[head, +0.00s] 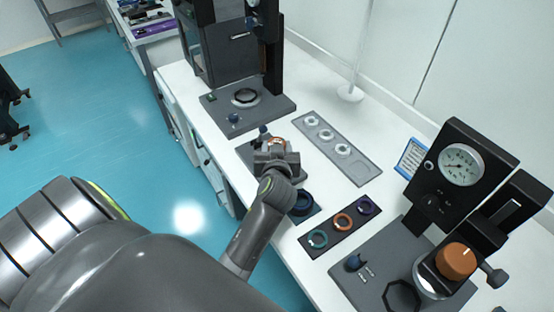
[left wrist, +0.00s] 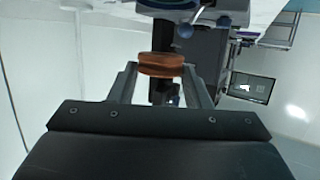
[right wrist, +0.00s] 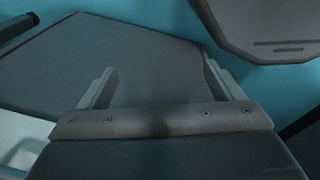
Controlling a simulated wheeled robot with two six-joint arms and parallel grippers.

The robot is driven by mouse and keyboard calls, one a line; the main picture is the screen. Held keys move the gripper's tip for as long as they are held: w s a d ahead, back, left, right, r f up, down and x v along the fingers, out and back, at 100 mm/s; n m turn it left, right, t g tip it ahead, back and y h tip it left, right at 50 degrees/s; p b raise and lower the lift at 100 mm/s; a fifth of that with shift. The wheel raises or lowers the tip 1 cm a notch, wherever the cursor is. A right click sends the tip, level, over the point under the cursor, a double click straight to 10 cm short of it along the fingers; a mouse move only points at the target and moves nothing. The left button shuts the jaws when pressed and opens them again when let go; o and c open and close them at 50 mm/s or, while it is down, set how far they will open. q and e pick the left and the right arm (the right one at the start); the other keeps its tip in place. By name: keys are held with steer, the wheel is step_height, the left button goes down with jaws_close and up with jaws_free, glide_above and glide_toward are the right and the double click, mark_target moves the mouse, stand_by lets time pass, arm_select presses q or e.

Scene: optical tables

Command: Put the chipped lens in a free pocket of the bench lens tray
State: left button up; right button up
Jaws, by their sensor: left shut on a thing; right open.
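My left gripper (head: 277,146) is shut on an orange-brown round piece (left wrist: 161,65), held between both fingers in the left wrist view. It may be the chipped lens; I cannot see a chip. In the head view the gripper is above the bench, left of the long grey lens tray (head: 372,176). Three clear lenses (head: 326,134) sit in a row in that tray. The near end of the tray looks empty. My right gripper (right wrist: 158,64) is open and empty in the right wrist view.
A dial gauge instrument (head: 461,165) stands at the right. A tall black instrument (head: 268,50) with a grey base stands at the far end.

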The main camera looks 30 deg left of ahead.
arm_select(q)
steer(key=shift+f, duration=2.6)
steer(key=o, duration=1)
steer(key=shift+o, duration=0.2)
